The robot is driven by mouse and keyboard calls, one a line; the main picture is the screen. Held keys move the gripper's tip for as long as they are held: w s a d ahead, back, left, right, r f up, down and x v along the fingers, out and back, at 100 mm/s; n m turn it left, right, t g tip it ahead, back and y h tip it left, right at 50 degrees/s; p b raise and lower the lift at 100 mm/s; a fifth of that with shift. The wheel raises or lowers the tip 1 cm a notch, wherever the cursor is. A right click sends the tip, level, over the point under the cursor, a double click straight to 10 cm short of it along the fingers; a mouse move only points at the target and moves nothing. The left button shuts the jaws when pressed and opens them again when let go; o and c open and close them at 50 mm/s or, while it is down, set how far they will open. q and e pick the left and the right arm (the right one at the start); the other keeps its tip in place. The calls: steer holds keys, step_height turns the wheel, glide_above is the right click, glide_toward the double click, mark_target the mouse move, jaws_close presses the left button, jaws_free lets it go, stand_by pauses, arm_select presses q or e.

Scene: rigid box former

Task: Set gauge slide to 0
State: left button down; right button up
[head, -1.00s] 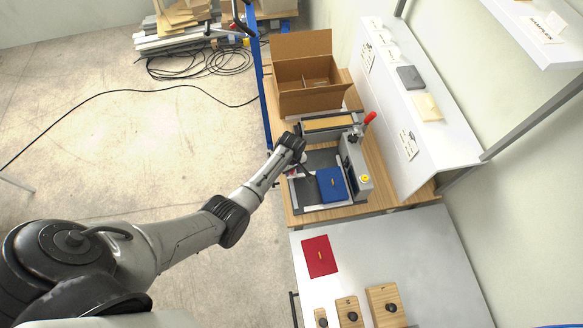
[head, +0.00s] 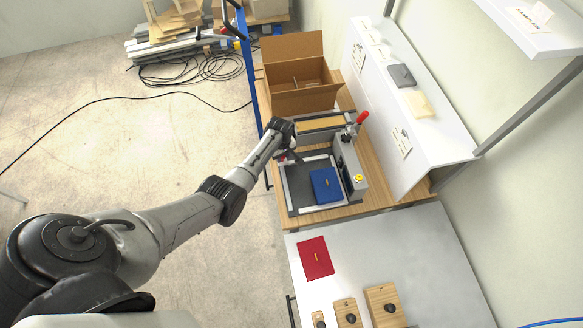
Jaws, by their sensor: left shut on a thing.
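The box former is a grey machine (head: 348,172) on a wooden bench, with a red-knobbed lever and a yellow button. A blue piece (head: 325,187) with a small yellow mark lies on its dark bed. My left gripper (head: 291,157) reaches in from the left to the upper left part of the bed. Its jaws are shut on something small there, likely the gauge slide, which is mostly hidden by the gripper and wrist. The slide's scale cannot be read at this size. My right gripper is not in view.
An open cardboard box (head: 300,85) stands behind the machine. A red piece (head: 315,258) and several wooden blocks with black knobs (head: 383,304) lie on the grey front table. A white sloped shelf (head: 412,110) flanks the right side. A blue post (head: 249,75) rises left of the bench.

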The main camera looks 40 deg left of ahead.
arm_select(q)
steer(key=shift+w+a, duration=0.2)
steer(key=shift+a, duration=0.1)
steer(key=shift+s, duration=0.1)
steer(key=c, duration=0.9)
jaws_free()
steer(key=shift+o, duration=0.2)
steer(key=shift+r, duration=0.1)
steer(key=shift+r, duration=0.3)
step_height(320, 180, up, 13)
steer(key=p, duration=0.1)
steer(key=shift+p, duration=0.4)
